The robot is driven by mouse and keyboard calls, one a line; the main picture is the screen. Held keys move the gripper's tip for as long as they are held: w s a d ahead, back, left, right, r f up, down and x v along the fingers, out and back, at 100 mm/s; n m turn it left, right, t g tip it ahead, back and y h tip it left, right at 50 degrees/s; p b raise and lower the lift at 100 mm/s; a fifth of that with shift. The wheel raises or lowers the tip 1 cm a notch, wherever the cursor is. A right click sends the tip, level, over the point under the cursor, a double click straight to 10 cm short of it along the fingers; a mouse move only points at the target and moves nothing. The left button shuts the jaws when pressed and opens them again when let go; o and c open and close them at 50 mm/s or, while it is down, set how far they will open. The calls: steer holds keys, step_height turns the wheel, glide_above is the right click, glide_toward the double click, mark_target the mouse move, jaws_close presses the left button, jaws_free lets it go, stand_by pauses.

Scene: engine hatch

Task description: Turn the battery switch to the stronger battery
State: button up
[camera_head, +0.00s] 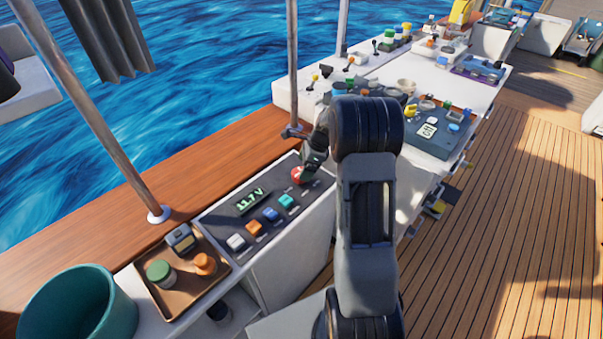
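A dark panel (227,222) on the white side counter carries a green-lit display (249,201) that reads 11.7 V. A red knob (298,175), which looks like the battery switch, sits at the panel's far right end. Its pointer and markings are too small to read. My gripper (304,168) is at the red knob, pointing down, partly hidden behind my arm. I cannot tell whether its fingers touch the knob or are open or shut.
A brown tray (172,311) with small items and a teal bucket (75,305) stand at left. A metal pole (293,75) rises close behind my gripper. Crowded counters (384,72) lie beyond; the wooden deck (510,230) is open at right.

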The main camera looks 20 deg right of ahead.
steer(key=shift+x, duration=1.85)
steer(key=shift+c, duration=0.5)
steer(key=c, duration=0.8)
